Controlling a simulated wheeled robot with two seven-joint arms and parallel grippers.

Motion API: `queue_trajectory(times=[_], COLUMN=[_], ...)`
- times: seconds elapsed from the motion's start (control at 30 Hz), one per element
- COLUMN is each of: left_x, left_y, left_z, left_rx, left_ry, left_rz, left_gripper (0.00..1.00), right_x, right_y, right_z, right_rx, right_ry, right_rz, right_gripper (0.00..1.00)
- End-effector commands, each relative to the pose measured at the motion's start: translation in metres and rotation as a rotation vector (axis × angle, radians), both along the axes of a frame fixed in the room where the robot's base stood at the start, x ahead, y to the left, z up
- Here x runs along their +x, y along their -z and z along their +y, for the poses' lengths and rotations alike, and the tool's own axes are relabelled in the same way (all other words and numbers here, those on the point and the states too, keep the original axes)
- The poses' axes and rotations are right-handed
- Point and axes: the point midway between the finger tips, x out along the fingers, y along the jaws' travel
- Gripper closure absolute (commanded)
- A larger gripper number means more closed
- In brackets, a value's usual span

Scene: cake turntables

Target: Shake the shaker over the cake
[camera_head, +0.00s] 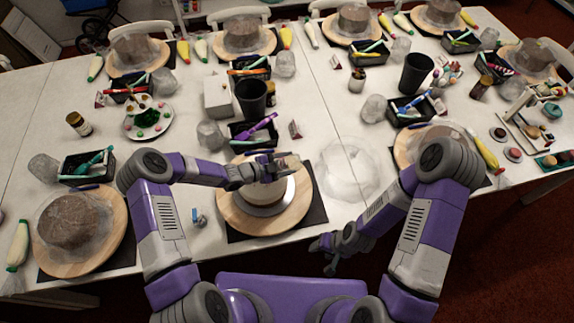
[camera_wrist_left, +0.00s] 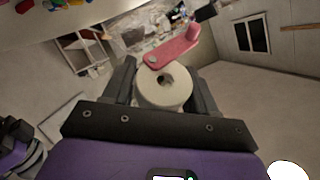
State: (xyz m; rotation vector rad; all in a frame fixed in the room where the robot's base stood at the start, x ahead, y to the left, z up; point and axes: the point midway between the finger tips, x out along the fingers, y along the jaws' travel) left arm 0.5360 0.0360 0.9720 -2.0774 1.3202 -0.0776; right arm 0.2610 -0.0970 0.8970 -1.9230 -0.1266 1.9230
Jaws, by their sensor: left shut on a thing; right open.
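My left gripper (camera_head: 280,167) is above the cake in the head view. In the left wrist view, my left gripper (camera_wrist_left: 165,88) is shut on a pale round shaker (camera_wrist_left: 160,96), held between its two fingers with a dark hole facing the camera. In the head view the shaker is small and partly hidden by the fingers. My right gripper (camera_head: 328,254) is open and empty, low beside the table's front edge, right of the turntable.
A clear cake cover (camera_head: 348,168) lies right of the turntable. A black tray with a purple tool (camera_head: 258,128) and a black cup (camera_head: 251,98) stand behind the cake. A covered brown cake (camera_head: 72,220) is at left.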

Motion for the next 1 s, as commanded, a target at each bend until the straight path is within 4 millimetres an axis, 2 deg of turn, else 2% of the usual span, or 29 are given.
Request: queue_trajectory(times=[0.37,0.57,0.73,1.0], left_x=[0.000,-0.002,0.000,0.000], left_y=[-0.002,-0.014,0.001,-0.002], left_z=[0.000,-0.011,0.001,0.001], left_rx=[-0.027,-0.028,-0.027,-0.077], left_ry=[0.002,0.002,0.000,0.001], left_rz=[0.004,0.005,0.004,0.014], left_gripper=[0.80,0.80,0.80,0.80], right_x=[0.000,0.000,0.000,0.000], right_y=[0.002,-0.011,0.002,0.005], right_z=[0.000,0.000,0.000,0.000], right_rx=[0.000,0.000,0.000,0.000], right_ry=[0.000,0.000,0.000,0.000], right_rz=[0.000,0.000,0.000,0.000], right_gripper=[0.48,0.48,0.48,0.48])
